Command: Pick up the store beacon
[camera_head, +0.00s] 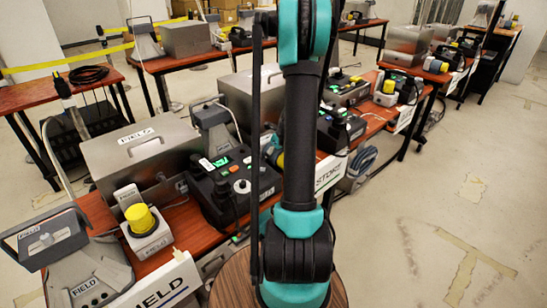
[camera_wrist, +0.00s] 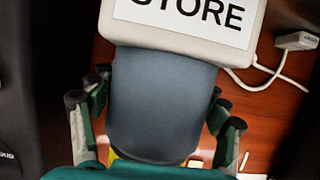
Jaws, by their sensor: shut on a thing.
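In the wrist view, my gripper (camera_wrist: 160,90) has a finger on each side of a dark grey, rounded body, which I take for the store beacon (camera_wrist: 155,112). A pale part lettered STORE (camera_wrist: 192,20) lies at the body's upper end. A little yellow shows at its lower end. I cannot tell whether it is clear of the table. In the head view my arm covers the gripper, and only a yellow and bluish bit (camera_head: 277,160) shows beside it.
A FIELD station with a yellow-topped white unit (camera_head: 145,230) stands at lower left. A black control box (camera_head: 230,180) and a metal case (camera_head: 140,150) are close by on the red-brown table. White cables (camera_wrist: 262,80) lie near the gripper. Open floor (camera_head: 450,200) is at right.

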